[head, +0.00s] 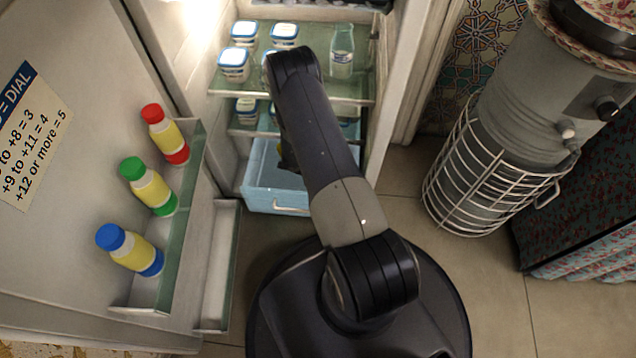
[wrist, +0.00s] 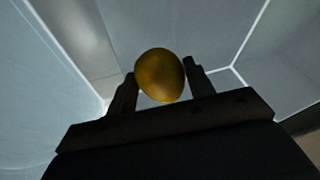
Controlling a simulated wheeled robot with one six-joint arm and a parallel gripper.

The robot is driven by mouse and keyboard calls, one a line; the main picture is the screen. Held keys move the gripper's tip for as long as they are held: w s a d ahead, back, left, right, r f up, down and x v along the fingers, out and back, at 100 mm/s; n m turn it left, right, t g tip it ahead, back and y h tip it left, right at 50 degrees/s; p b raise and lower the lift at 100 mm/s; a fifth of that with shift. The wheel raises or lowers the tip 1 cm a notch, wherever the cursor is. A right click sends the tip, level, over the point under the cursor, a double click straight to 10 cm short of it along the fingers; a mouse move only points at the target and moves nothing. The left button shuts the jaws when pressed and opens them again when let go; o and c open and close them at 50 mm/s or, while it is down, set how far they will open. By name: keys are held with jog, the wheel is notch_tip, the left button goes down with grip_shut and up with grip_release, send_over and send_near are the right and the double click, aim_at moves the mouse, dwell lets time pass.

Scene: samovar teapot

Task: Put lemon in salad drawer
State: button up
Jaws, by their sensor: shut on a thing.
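A yellow lemon (wrist: 160,76) sits between the two fingers of my gripper (wrist: 160,82) in the wrist view. The fingers are shut on it from both sides. Pale walls surround the lemon there, and I cannot tell how far it is above the bottom. In the head view the light blue salad drawer (head: 277,199) is low in the open fridge and pulled out. My arm reaches down over the drawer, and the arm mostly hides the gripper and the lemon there.
A glass shelf (head: 290,89) above the drawer holds several white tubs (head: 234,64) and a glass bottle (head: 342,52). The open fridge door at left carries yellow bottles (head: 152,188) in a rack. A caged grey cylinder (head: 500,130) stands at right. The floor between is clear.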

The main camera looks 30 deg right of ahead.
jog(key=shift+f+b, duration=0.65)
jog(key=shift+f, duration=1.2)
jog(key=shift+f, duration=0.1)
jog(key=shift+f, duration=0.15)
jog(key=o, duration=1.1)
jog(key=p+v, duration=0.4)
jog(key=v, duration=0.8)
jog(key=shift+r+p, duration=0.2)
jog(key=shift+p, duration=0.1)
